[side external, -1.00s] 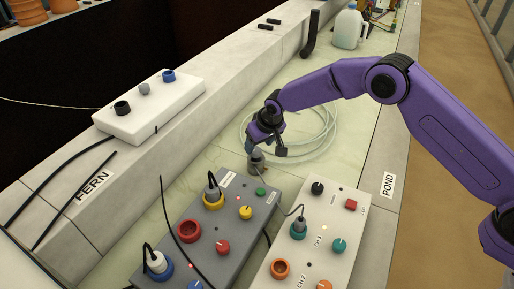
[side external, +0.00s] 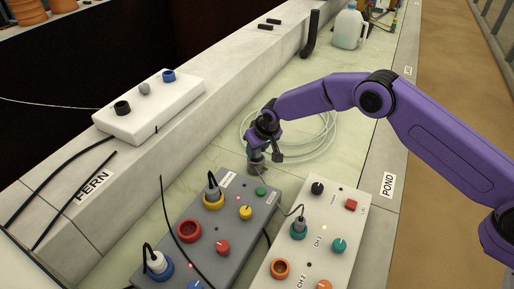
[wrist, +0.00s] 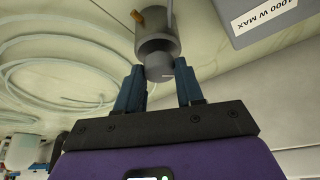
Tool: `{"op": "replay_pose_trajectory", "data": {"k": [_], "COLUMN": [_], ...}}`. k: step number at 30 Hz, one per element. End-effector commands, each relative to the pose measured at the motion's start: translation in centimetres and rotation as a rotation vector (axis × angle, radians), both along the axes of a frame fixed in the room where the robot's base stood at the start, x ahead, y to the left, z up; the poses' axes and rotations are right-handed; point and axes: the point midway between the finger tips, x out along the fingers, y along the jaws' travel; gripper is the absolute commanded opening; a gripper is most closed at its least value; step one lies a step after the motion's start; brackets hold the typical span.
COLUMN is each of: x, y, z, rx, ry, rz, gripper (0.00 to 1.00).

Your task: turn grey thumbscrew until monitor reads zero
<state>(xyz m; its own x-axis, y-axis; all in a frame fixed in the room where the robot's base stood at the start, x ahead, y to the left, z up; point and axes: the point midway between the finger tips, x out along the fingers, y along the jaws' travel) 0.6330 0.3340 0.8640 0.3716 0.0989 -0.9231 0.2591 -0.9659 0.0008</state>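The grey thumbscrew (wrist: 159,67) is a round knob with a pale line on the end of a grey cylindrical fitting (wrist: 157,42) in the wrist view. A brass-coloured stub sticks out of the fitting's side. My gripper (wrist: 159,76) has its two blue fingers on either side of the knob, with narrow gaps showing. In the side view, my gripper (side external: 258,152) is just above the fitting (side external: 256,169), pointing down and hiding the knob. I cannot make out any monitor reading.
A dark grey box (side external: 238,226) with knobs and plugs and a white box (side external: 328,222) stand close in front of the fitting. Coiled clear tubing (side external: 318,147) lies behind it. A white three-knob box (side external: 172,111) sits on the ledge at left. A jug (side external: 348,28) stands farther back.

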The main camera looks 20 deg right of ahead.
Motion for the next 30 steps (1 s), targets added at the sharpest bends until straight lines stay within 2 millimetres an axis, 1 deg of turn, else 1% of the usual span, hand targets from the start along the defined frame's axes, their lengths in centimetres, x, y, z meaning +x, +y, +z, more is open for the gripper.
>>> {"op": "replay_pose_trajectory", "data": {"k": [4,13,25,26,27,28,30], "x": [0.01,0.05,0.03,0.03,0.03,0.03,0.03], "y": [-0.05,-0.13,-0.11,-0.11,-0.11,-0.11,-0.11], "z": [0.01,0.01,-0.01,-0.01,-0.01,-0.01,-0.01], "rx": [0.001,0.000,0.000,0.000,0.000,0.000,0.000], "ry": [0.002,0.002,0.002,0.002,0.002,0.002,0.002], "rz": [0.033,0.169,0.193,0.193,0.193,0.192,0.192], "gripper": [0.07,0.07,0.07,0.43,0.56,0.63,0.63]}}
